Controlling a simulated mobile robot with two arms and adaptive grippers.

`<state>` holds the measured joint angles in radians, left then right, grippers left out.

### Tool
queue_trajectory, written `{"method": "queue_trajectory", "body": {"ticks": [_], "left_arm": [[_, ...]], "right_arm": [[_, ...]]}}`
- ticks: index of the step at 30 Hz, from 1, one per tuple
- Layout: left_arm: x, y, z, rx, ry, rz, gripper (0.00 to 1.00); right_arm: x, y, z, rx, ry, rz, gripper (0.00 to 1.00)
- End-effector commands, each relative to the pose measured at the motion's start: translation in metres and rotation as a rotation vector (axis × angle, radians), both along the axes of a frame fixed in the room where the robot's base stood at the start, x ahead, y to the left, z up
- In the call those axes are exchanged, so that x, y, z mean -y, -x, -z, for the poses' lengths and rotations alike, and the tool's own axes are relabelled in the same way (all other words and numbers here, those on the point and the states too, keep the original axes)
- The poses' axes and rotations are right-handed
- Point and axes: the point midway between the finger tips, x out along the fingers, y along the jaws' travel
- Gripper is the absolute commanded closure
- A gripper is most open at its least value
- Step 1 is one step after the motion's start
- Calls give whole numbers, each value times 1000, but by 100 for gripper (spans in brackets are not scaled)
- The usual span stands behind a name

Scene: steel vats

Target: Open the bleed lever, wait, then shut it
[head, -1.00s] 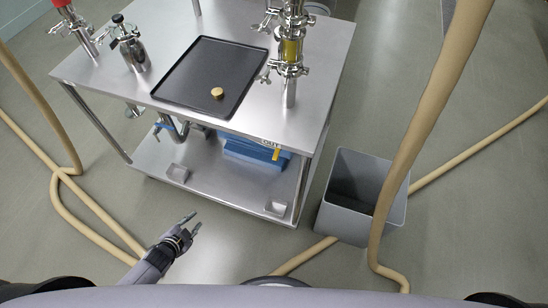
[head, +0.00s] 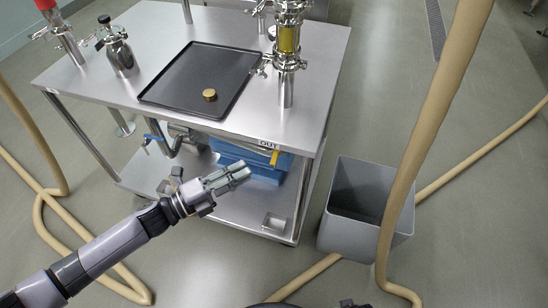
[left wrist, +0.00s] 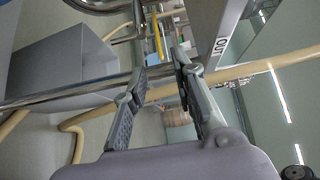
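A yellow lever (head: 275,157) hangs below the front edge of the steel table, next to a label reading OUT (head: 268,143). It also shows in the left wrist view (left wrist: 158,36), beyond my fingertips. A blue lever (head: 152,138) sits on steel piping under the table further left. No label shows which of these is the bleed lever. My left gripper (head: 245,173) is in front of the lower shelf, below and left of the yellow lever. Its fingers (left wrist: 162,66) are apart with nothing between them. I do not see my right gripper.
The table (head: 215,120) carries a black tray (head: 180,95) with a small brass-coloured disc (head: 209,95), a steel bottle (head: 120,55) and a column with a sight glass (head: 288,40). A grey bin (head: 350,235) stands right of it. Beige hoses (head: 425,130) cross the floor.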

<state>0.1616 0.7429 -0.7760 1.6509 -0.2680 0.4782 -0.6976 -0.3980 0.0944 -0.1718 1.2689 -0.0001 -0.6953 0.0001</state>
Motion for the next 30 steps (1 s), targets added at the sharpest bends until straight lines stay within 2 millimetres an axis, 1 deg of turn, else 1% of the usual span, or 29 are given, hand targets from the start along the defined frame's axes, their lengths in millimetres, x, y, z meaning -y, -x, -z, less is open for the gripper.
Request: {"method": "queue_trajectory", "body": {"ticks": [1,3,9,15,20,27,28,30], "left_arm": [[10,-7,-1,2,2,0,75],[24,-15,-1,2,2,0,75],[58,-37,-1,0,2,0,75],[80,-50,0,-2,1,-1,75],[87,-55,1,-2,-1,-2,75],[87,-55,1,-3,-1,-2,75],[87,-55,1,-3,-1,-2,76],[87,-55,1,-3,-1,-2,80]], "right_arm": [[0,0,0,0,0,0,100],[0,0,1,0,0,0,100],[0,-1,0,0,0,-1,100],[-1,-5,-2,6,-1,-1,100],[-1,-7,-4,9,-2,0,100],[-1,-5,-4,6,-1,0,100],[-1,-5,-4,6,-1,0,100],[-1,-5,-3,5,-1,0,100]]}}
